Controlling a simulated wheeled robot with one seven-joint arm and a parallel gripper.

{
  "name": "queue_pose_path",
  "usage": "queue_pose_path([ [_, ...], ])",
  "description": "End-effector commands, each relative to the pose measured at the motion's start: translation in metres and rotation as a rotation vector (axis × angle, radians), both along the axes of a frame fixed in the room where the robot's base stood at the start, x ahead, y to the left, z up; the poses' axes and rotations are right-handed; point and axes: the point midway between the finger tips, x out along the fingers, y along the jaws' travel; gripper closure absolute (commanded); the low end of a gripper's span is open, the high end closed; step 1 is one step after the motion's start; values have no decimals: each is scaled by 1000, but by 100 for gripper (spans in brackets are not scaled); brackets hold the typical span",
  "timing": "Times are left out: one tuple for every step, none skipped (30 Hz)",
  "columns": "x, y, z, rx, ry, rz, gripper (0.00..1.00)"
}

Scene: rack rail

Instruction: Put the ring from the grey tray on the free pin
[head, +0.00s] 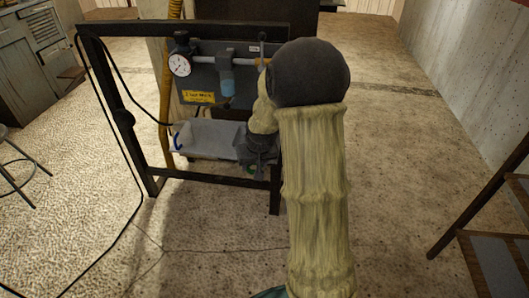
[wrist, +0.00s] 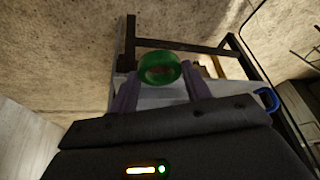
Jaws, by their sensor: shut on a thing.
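My gripper (wrist: 160,82) is shut on a green ring (wrist: 160,68), which sits between the two fingertips in the wrist view. The tray also shows behind the fingers in the wrist view. Whether the ring touches the tray, I cannot tell. The free pin cannot be made out; my arm covers the right part of the rack.
A dark rack frame (head: 134,130) stands around the tray. Above are a round gauge (head: 180,65), a horizontal rail (head: 225,52) and a hanging blue cylinder (head: 228,82). A blue curved piece (wrist: 268,98) is at the tray's side. A black cable hangs at left. The floor in front is clear.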

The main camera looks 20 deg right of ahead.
Motion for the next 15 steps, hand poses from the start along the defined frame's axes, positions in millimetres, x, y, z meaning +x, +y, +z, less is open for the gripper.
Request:
queue_pose_path([
  [-1,7,-9,2,5,11,75],
  [-1,10,-13,2,4,16,75],
  [-1,16,-20,2,4,25,75],
  [-2,20,-25,2,5,30,75],
  [-2,23,-30,3,5,36,75],
  [-3,30,-38,3,5,47,75],
  [-4,34,-44,3,6,53,75],
  [-6,40,-51,3,8,61,75],
  [-8,47,-60,1,7,73,75],
  [-10,53,-68,1,9,82,75],
  [-13,59,-75,0,9,92,75],
  [-16,68,-87,-2,11,106,75],
  [-20,73,-94,-5,11,115,75],
  [-22,79,-102,-7,11,125,75],
  [-26,85,-110,-10,10,137,75],
])
